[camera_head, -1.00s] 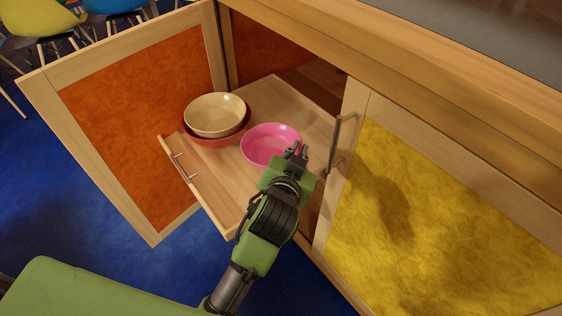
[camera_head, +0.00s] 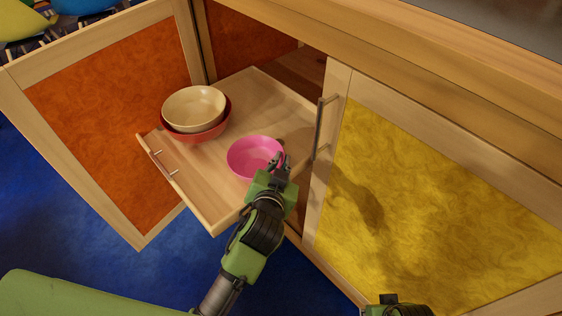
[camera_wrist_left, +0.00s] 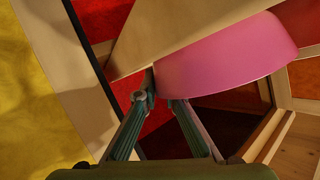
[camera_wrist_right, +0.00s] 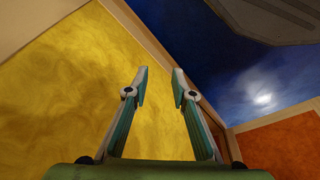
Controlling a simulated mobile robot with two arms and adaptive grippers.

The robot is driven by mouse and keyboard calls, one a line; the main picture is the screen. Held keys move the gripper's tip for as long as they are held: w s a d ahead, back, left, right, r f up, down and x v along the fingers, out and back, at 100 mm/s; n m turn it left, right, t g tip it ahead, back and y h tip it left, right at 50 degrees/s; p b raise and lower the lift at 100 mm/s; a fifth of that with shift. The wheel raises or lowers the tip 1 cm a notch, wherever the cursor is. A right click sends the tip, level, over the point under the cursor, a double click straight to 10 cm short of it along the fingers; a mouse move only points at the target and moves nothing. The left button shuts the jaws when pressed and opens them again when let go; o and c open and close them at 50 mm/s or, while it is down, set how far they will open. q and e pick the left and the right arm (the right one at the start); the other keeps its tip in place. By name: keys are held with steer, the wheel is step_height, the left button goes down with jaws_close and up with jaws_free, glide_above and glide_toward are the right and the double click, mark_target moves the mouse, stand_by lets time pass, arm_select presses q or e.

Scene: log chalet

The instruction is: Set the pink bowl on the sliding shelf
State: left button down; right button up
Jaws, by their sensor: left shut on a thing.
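The pink bowl (camera_head: 250,155) is upright over the right part of the pulled-out wooden sliding shelf (camera_head: 215,205). My left gripper (camera_head: 277,163) is shut on the bowl's near right rim. In the left wrist view the bowl (camera_wrist_left: 225,62) shows from the side, close to the shelf's edge (camera_wrist_left: 165,30); I cannot tell whether it touches the shelf. My right gripper is open and empty in the right wrist view (camera_wrist_right: 158,85), facing the yellow door. Only a bit of my right arm shows at the bottom of the head view.
A beige bowl (camera_head: 194,108) sits in a red bowl (camera_head: 218,128) on the shelf's left part. An orange door (camera_head: 115,115) stands open at left. A yellow door (camera_head: 430,195) with a metal handle (camera_head: 320,128) is close on the right. The shelf's front middle is clear.

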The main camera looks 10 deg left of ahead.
arm_select(q)
steer(key=c, duration=2.4)
jaws_free()
steer(key=shift+s, duration=0.1)
